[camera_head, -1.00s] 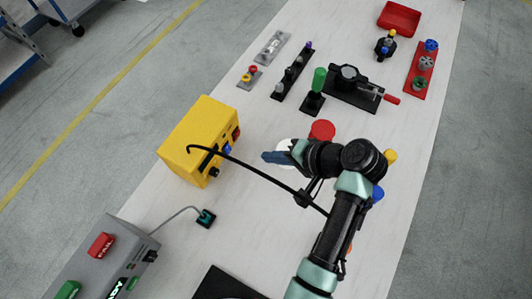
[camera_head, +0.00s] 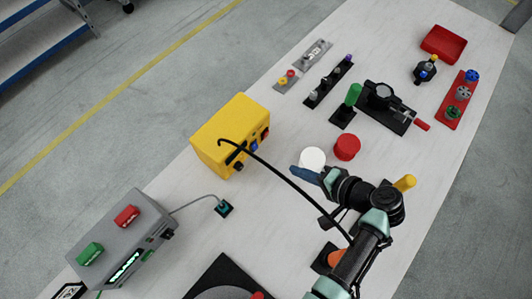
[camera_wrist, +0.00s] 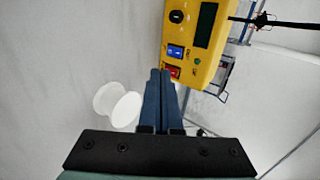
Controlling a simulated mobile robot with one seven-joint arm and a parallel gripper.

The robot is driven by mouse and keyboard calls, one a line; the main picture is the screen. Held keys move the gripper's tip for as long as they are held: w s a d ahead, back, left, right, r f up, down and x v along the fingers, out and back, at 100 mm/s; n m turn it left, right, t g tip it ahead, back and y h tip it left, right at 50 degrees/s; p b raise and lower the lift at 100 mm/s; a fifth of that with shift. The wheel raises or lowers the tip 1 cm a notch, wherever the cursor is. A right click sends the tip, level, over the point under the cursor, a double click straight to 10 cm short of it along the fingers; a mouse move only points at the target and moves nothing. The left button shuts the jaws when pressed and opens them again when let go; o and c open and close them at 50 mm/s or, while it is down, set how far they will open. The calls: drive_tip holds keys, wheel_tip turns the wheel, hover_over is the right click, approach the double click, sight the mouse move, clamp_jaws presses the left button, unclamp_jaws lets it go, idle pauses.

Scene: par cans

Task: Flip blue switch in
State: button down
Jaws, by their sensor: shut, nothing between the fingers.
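The yellow box (camera_head: 222,135) stands on the table left of my gripper in the head view, and upright at the top of the wrist view (camera_wrist: 207,15). The blue switch (camera_wrist: 175,52) sits on its front panel, above a red switch (camera_wrist: 172,71) in the wrist view. The blue switch also shows small in the head view (camera_head: 254,146). My gripper (camera_head: 294,169) is shut and empty, apart from the box in the head view. In the wrist view its fingertips (camera_wrist: 160,72) overlap the lower edge of the panel, beside the red switch. I cannot tell which way the blue switch is tipped.
A white cylinder (camera_head: 312,158) stands close to my gripper, with a red one (camera_head: 347,147) beside it. A grey box with red and green buttons (camera_head: 126,245) is at lower left. The table between gripper and yellow box looks clear.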

sight(253, 151)
drive_tip(key=b+x, duration=0.6)
drive_tip(key=x, duration=0.3)
drive_tip(key=shift+a+f, duration=0.1)
drive_tip(key=shift+f, duration=0.35)
drive_tip(key=w+a, duration=0.1)
drive_tip(key=w+a+b, duration=0.1)
drive_tip(key=shift+w+a+f+b, duration=0.1)
drive_tip(key=shift+a+f+b, duration=0.1)
drive_tip(key=shift+a+b, duration=0.15)
drive_tip(key=shift+w+a, duration=0.3)
drive_tip(key=shift+a, duration=0.2)
drive_tip(key=shift+a+f+b, duration=0.1)
drive_tip(key=shift+f+b, duration=0.25)
drive_tip(key=shift+b, duration=0.4)
drive_tip(key=shift+w+a+f+t+y+b, duration=0.15)
drive_tip(key=shift+t+y+b, duration=0.35)
drive_tip(key=shift+b, duration=0.65)
drive_tip(key=shift+r+p, duration=0.3)
drive_tip(key=shift+r, duration=0.1)
drive_tip(key=shift+a+r, duration=0.1)
